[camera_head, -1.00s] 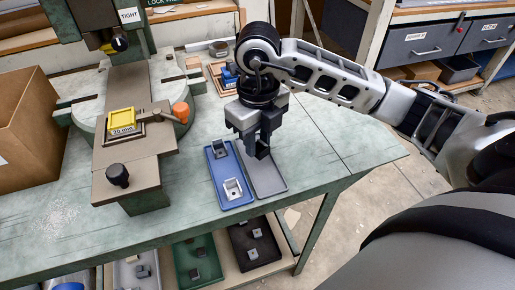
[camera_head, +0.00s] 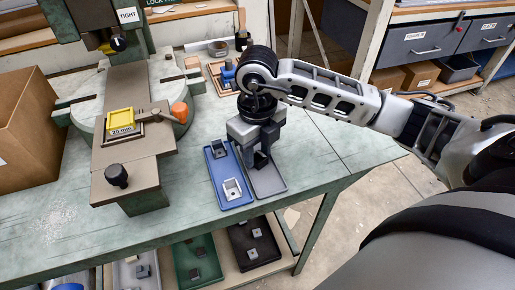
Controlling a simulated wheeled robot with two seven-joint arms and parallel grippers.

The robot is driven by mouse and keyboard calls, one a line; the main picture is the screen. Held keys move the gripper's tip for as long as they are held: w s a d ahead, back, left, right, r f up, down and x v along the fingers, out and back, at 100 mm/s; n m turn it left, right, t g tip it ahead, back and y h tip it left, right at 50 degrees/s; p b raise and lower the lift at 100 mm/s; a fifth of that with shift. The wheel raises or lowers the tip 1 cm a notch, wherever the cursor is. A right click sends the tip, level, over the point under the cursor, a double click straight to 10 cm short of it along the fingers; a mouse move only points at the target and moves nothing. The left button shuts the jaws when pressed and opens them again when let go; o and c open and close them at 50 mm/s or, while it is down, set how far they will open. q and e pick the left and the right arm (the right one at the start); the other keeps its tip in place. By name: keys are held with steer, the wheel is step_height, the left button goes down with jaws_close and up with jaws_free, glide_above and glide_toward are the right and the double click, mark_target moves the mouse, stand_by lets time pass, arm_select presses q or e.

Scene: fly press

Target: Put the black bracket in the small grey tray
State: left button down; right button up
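My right gripper (camera_head: 259,152) points down over the small grey tray (camera_head: 269,188). It is shut on the black bracket (camera_head: 261,160), a small dark piece low between the fingers, partly hidden by them. The bracket is at the far half of the tray, at or just above its floor; I cannot tell whether it touches. The near half of the tray is bare. My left gripper is not in view.
The green press (camera_head: 127,130) with a yellow block (camera_head: 121,121) stands further left. A cardboard box (camera_head: 25,125) is at the far left.

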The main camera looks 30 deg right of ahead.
mark_target(257, 155)
arm_select(q)
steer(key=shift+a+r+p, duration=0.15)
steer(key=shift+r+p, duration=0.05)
steer(key=shift+p, duration=0.4)
arm_select(e)
step_height(257, 155, up, 12)
steer(key=shift+r, duration=0.25)
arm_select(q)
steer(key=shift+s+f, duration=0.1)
arm_select(e)
steer(key=shift+a, duration=0.1)
